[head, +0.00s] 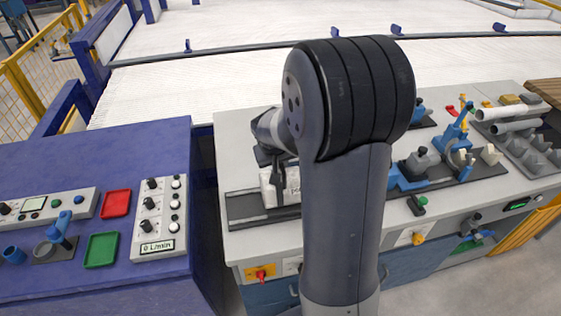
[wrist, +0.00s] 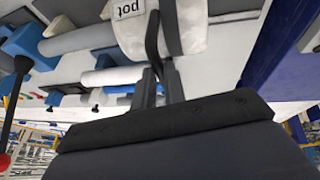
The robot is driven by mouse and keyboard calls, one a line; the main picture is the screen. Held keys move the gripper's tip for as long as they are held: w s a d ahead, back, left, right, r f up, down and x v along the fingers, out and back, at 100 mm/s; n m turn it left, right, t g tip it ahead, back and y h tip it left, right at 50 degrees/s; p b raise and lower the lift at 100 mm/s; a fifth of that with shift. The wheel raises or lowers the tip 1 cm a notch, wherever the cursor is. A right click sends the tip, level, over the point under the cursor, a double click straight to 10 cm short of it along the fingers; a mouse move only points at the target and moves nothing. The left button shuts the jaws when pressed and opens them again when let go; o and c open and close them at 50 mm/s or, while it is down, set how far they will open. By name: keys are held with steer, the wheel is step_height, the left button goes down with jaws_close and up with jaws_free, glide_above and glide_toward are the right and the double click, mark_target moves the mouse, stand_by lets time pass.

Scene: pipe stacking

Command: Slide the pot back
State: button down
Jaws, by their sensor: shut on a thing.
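The pot (head: 291,184) is a small whitish block on a dark strip (head: 245,206) at the left end of the light grey worktop. In the wrist view the pot (wrist: 196,28) shows at the top, with a label reading "pot" upside down. My gripper (head: 279,188) comes down on the pot, its dark fingers against it. The fingers (wrist: 164,32) also show in the wrist view, shut on the pot. My arm hides the strip's right part and the worktop behind it in the head view.
Right of my arm stand blue and grey fixtures (head: 455,145) and grey pipes (head: 515,118). A gap separates the worktop from a blue bench (head: 50,165) on the left, with a red tray (head: 116,204), a green tray (head: 101,250) and a knob panel (head: 158,215).

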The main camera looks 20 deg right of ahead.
steer(key=shift+w+a+f, duration=0.1)
steer(key=shift+a, duration=0.2)
steer(key=w+a+b, duration=0.1)
steer(key=a+b, duration=0.3)
steer(key=a, duration=0.5)
steer(key=shift+w+a+b, duration=0.25)
steer(key=shift+w+b, duration=0.1)
steer(key=shift+w, duration=0.05)
steer(key=c, duration=1.6)
jaws_free()
steer(key=shift+a, duration=0.2)
steer(key=shift+o, duration=0.6)
steer(key=v, duration=1.1)
steer(key=shift+b, duration=0.35)
steer(key=shift+d+f, duration=0.1)
steer(key=shift+d, duration=0.05)
